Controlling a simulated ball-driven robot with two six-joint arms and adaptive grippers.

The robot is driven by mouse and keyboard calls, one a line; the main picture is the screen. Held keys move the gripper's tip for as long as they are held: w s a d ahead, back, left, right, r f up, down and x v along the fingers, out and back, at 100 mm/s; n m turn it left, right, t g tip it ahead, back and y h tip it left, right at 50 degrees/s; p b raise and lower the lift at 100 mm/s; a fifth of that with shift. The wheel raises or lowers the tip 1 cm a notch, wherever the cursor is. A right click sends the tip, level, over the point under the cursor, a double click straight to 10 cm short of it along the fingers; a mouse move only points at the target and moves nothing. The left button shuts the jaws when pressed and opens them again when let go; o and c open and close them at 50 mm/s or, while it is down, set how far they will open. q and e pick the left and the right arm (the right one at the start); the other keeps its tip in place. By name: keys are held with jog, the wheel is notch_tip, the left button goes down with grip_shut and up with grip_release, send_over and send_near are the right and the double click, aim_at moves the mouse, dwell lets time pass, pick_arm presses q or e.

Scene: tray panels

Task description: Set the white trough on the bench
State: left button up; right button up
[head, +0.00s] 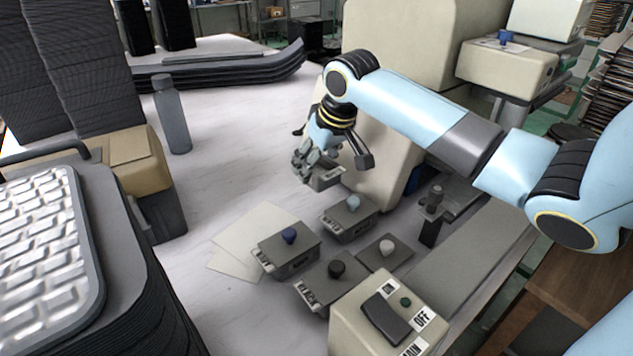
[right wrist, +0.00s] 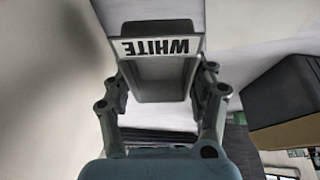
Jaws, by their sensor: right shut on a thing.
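The white trough (right wrist: 165,75) is a small grey tray with a label reading "WHITE" on its edge, upside down in the right wrist view. My right gripper (right wrist: 163,98) is shut on it, with a finger on each side. In the head view, my right gripper (head: 320,170) holds the trough (head: 328,180) over the pale bench top (head: 225,185), beyond the knobbed boxes. A gap under the trough is hard to judge. My left gripper does not show.
Several grey boxes with knobs, such as the blue-knobbed one (head: 285,258), stand in front. A beige switch box (head: 350,315) is nearest. A grey bottle (head: 172,115) stands left. A large beige housing (head: 405,40) rises behind my arm. Bench room is clear left of the gripper.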

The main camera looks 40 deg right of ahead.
aim_at(332, 172)
notch_tip(332, 172, down, 7)
jog(key=shift+r+b, duration=0.1)
jog(key=shift+b, duration=0.3)
jog(key=o, duration=1.4)
jog(key=p+v, duration=0.2)
jog(key=v, duration=1)
jog(key=shift+s, duration=0.1)
